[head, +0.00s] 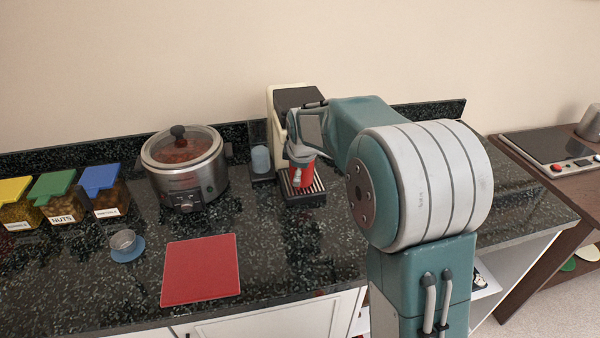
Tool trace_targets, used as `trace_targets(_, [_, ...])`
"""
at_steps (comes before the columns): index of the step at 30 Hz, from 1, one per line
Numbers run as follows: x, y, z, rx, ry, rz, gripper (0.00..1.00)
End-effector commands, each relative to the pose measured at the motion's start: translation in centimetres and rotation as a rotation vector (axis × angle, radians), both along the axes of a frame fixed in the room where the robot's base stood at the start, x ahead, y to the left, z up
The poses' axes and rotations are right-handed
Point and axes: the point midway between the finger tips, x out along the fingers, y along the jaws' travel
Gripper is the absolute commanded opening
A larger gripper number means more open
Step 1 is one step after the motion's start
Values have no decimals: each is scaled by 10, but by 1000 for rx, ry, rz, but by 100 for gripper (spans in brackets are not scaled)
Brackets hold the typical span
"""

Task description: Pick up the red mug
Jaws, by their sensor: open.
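The red mug (305,175) stands on the drip tray of the coffee machine (298,97), near the back of the dark counter. My gripper (301,168) is right at the mug, in front of and over it, and hides part of it. The gripper is open. I cannot tell whether the fingers touch the mug. The mug's handle and rim are mostly hidden.
A slow cooker (185,170) stands left of the machine. A red mat (201,269) lies at the counter front, beside a small metal cup (123,240) on a blue coaster (128,254). Lidded jars (107,200) stand at the left. The counter between mat and machine is clear.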

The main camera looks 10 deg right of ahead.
Motion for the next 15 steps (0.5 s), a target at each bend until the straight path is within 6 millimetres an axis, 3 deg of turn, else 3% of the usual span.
trace_targets(7, [15, 0, -35, -1, 4, 0, 100])
trace_targets(15, [19, 0, -42, -1, 0, 0, 100])
